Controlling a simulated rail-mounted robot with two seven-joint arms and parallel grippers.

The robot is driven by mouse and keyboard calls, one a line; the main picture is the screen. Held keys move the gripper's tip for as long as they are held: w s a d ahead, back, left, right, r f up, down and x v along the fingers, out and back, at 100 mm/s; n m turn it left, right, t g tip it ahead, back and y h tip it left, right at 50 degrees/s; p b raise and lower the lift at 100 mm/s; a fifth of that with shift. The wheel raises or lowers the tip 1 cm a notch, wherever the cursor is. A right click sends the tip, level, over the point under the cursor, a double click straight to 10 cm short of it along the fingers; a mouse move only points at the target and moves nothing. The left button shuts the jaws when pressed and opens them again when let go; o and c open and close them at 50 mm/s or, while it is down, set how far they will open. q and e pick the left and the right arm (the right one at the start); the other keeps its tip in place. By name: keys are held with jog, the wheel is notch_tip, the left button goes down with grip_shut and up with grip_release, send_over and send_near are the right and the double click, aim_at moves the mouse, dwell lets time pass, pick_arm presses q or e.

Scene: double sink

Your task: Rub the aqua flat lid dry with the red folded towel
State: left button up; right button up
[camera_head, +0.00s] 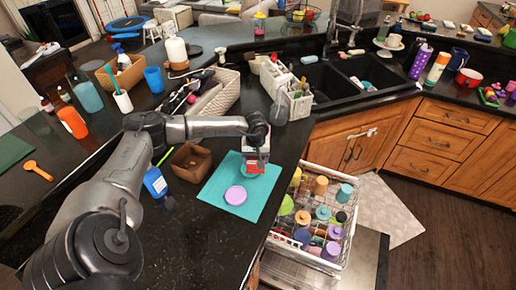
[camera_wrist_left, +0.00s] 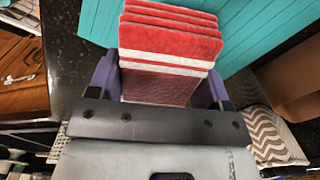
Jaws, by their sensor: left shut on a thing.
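My left gripper (camera_head: 257,142) is shut on the red folded towel (camera_head: 253,157), red with white bands, over the right part of the teal mat (camera_head: 213,198). The towel also shows in the left wrist view (camera_wrist_left: 170,45) between the purple fingers. An aqua disc, seemingly the aqua flat lid (camera_head: 249,174), shows just below the towel on the mat; most of it is hidden. I cannot tell whether towel and lid touch. My right gripper is in neither view.
A purple lid (camera_head: 236,195) lies on the mat. A brown box (camera_head: 190,161) and a blue bottle (camera_head: 155,183) stand to the left. A full dish rack (camera_head: 290,242) is at the right, beyond the counter edge. The black double sink (camera_head: 345,78) lies behind.

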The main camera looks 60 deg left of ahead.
pick_arm(q)
jog(key=shift+d+r+p, duration=0.15)
jog(key=shift+r+p, duration=0.25)
jog(key=shift+r, duration=0.45)
jog(key=shift+r+p, duration=0.75)
jog(key=shift+r, duration=0.7)
